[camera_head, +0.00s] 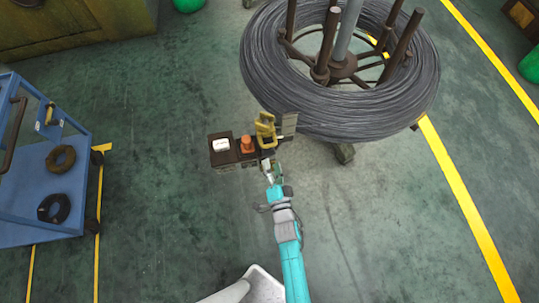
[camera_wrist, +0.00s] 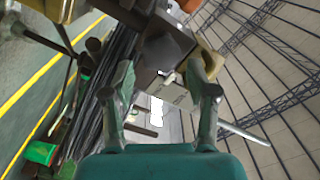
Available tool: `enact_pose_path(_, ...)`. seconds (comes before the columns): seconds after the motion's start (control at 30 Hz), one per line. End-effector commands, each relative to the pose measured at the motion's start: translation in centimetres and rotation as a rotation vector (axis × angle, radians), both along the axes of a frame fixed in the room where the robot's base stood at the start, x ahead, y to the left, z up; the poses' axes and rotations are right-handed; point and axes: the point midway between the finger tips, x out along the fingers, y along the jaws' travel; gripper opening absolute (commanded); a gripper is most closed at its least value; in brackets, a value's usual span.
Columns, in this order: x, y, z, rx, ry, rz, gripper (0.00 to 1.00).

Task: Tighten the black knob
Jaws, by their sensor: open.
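A small dark device (camera_head: 222,158) with a white part, an orange part (camera_head: 246,144) and a yellow bracket (camera_head: 265,130) stands just beyond my gripper (camera_head: 270,172) in the head view. I cannot clearly make out the black knob there; my gripper and the bracket may cover it. In the wrist view, a dark faceted block (camera_wrist: 168,48) lies ahead of the fingertips and may be the knob or its housing. My gripper (camera_wrist: 160,85) is open, its fingers spread apart with a grey plate visible between them. I cannot tell whether either finger touches anything.
A large coil of dark wire (camera_head: 270,85) on a spoked stand is close behind and right of the device. Green floor (camera_head: 170,230) is clear between cart and arm.

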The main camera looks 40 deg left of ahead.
Motion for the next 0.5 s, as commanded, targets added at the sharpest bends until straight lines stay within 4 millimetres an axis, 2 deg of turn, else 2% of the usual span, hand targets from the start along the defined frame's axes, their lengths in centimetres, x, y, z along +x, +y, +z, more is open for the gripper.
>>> enact_pose_path(0.2,-2.4,-2.9,0.0,-0.001,0.002,-0.001,0.58)
enact_pose_path(0.5,-3.8,-4.5,0.0,-0.001,0.001,-0.001,0.58)
